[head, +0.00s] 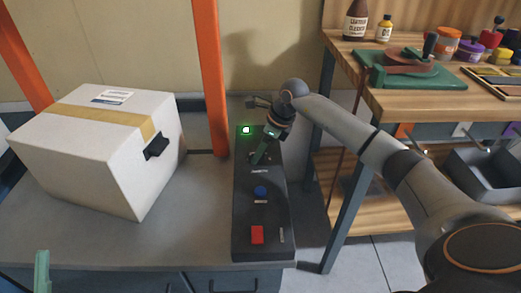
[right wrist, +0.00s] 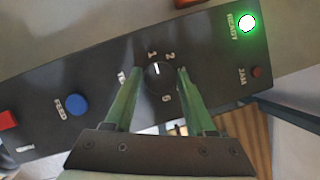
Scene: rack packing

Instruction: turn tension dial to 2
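The tension dial (right wrist: 158,78) is a round black knob on the dark control panel (head: 245,220). In the right wrist view its white mark points up, close to the 1 and left of the 2. My right gripper (right wrist: 158,72) has its green fingers apart, one on each side of the dial, with visible gaps. In the head view the right gripper (head: 260,155) is over the upper part of the panel and hides the dial. A green fingertip at the lower left edge appears to be my left gripper (head: 42,270); its opening cannot be seen.
The panel has a lit green READY light (head: 246,130), a blue FEED button (head: 261,191) and a red button (head: 257,235). A taped white box (head: 95,150) sits left on the table. An orange post (head: 210,75) stands behind. A wooden workbench (head: 400,95) is at right.

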